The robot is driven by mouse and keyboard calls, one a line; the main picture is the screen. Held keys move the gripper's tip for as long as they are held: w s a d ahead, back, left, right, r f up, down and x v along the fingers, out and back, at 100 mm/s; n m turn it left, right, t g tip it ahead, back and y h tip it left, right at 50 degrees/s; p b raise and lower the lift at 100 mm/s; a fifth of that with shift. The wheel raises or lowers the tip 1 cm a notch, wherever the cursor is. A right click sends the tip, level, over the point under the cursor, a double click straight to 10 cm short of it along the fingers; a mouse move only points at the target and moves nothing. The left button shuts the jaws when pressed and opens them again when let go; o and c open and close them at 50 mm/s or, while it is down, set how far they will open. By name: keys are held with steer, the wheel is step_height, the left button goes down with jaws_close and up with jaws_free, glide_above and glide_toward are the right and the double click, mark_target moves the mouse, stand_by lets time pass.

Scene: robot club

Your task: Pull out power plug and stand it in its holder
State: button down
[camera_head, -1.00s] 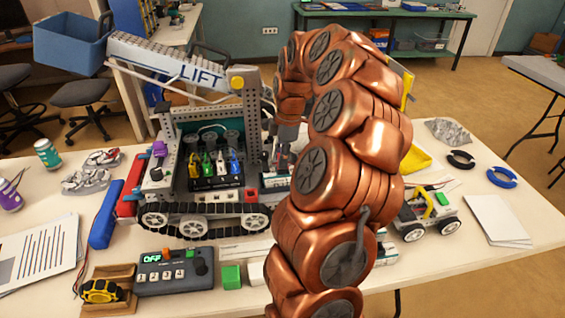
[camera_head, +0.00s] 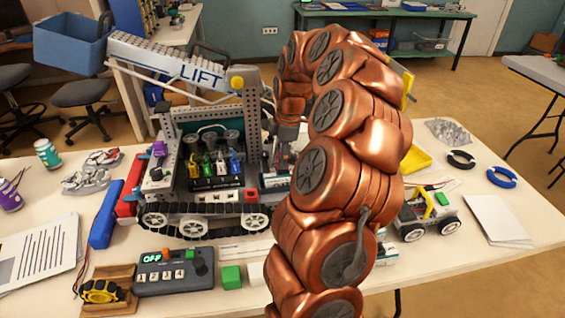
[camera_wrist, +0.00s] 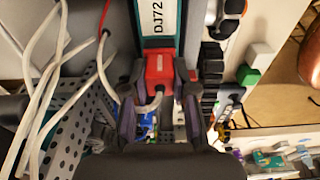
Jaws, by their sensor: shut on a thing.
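The red power plug (camera_wrist: 159,68) sits between the fingers of my gripper (camera_wrist: 160,83) in the wrist view. The gripper is shut on it. A pale cable curves from the plug's near end. The plug lies right at the end of a teal and black module labelled DJ72 (camera_wrist: 159,28); I cannot tell whether it is still seated there. In the head view my gripper is by the right side of the tracked lift robot (camera_head: 250,130), and my copper arm hides most of the plug area. I cannot clearly pick out the holder.
Pale cables (camera_wrist: 45,60) and a red wire hang left of the fingers, near a perforated metal plate (camera_wrist: 70,125). A control box reading OFF (camera_head: 175,272) and a green block (camera_head: 231,277) stand in front of the lift robot. A small wheeled vehicle (camera_head: 428,213) stands right of my arm.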

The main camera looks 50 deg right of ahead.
steer(key=shift+r+p, duration=0.75)
steer(key=shift+r, duration=1.6)
stand_by(0.4)
steer(key=shift+r+p, duration=0.3)
steer(key=shift+r, duration=0.6)
